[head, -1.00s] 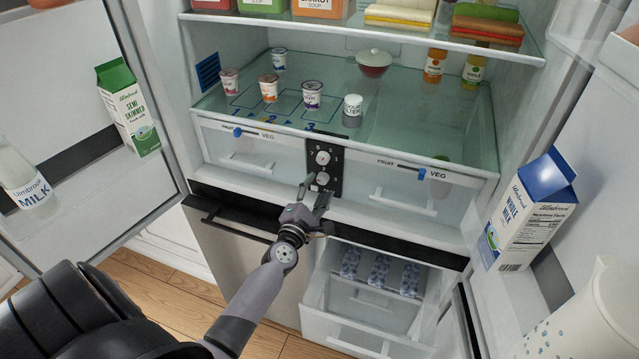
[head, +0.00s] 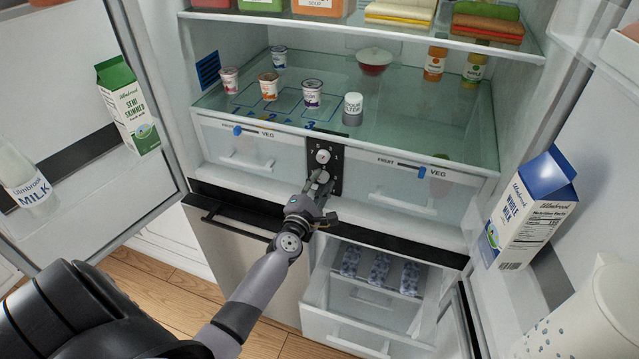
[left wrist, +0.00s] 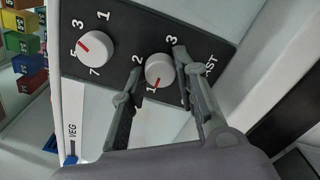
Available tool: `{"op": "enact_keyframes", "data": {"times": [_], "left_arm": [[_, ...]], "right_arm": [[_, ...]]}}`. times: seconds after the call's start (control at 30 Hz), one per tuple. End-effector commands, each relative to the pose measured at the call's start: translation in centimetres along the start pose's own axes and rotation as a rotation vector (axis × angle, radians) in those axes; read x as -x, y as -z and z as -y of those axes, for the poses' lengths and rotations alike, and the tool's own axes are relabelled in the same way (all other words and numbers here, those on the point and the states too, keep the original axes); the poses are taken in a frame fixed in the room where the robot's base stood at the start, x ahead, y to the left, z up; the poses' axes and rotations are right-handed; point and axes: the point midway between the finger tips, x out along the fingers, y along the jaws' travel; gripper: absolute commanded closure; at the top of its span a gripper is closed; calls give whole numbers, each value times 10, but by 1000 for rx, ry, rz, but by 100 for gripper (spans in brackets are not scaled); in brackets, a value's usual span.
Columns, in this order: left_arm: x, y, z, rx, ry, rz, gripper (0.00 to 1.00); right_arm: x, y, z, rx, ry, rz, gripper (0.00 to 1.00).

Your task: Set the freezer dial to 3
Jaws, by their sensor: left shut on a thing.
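The black control panel (head: 338,153) sits in the middle of the fridge, between the drawers. The freezer dial (left wrist: 159,70) is the lower white knob, with marks 1, 2, 3 and FAST around it. Its red line points at 1. My left gripper (head: 321,181) is at this knob, and in the left wrist view its fingers (left wrist: 157,68) are shut on it from either side. The upper dial (left wrist: 95,48), marked 1, 3, 5 and 7, has its red line between 3 and 5. It stands clear of the fingers. My right gripper is not in view.
Both fridge doors stand open, with milk cartons (head: 129,105) (head: 527,210) in their racks. Clear drawers (head: 240,146) flank the panel. A freezer drawer (head: 366,311) is pulled out below the gripper. Yogurt pots (head: 312,94) stand on the shelf above.

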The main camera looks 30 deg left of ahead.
Motion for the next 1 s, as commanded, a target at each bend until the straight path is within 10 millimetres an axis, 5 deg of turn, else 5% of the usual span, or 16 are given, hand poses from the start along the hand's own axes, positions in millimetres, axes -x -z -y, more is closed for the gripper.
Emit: {"op": "enact_keyframes", "data": {"times": [0.27, 0.63, 1.0], "left_arm": [[0, 0, 1, 1, 2, 0, 100], [0, 0, 1, -72, 3, 0, 100], [0, 0, 1, -365, 5, 0, 100]], "right_arm": [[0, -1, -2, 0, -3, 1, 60], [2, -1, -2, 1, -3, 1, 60], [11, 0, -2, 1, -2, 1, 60]]}}
